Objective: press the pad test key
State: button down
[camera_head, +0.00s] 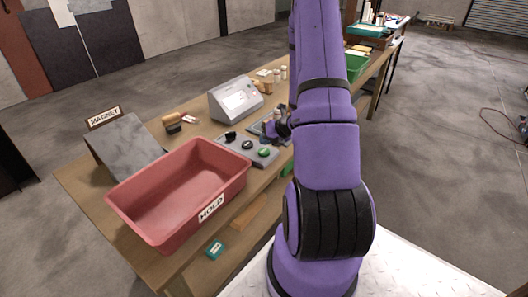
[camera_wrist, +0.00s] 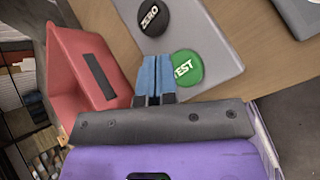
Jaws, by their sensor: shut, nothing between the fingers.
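The green TEST key (camera_head: 264,153) is at the pad's right end. In the wrist view the TEST key (camera_wrist: 189,67) is just right of my gripper (camera_wrist: 157,62), whose blue fingers are together and empty. The fingers cover the key's left edge and part of its label. I cannot tell whether they touch it. The black ZERO key (camera_wrist: 153,17) lies above the fingertips in that view.
A slanted grey block with a MAGNET sign (camera_head: 104,117) is at far left. Small bottles (camera_head: 277,76) stand at the back.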

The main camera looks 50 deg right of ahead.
aim_at(265, 150)
jog(key=shift+r, duration=1.95)
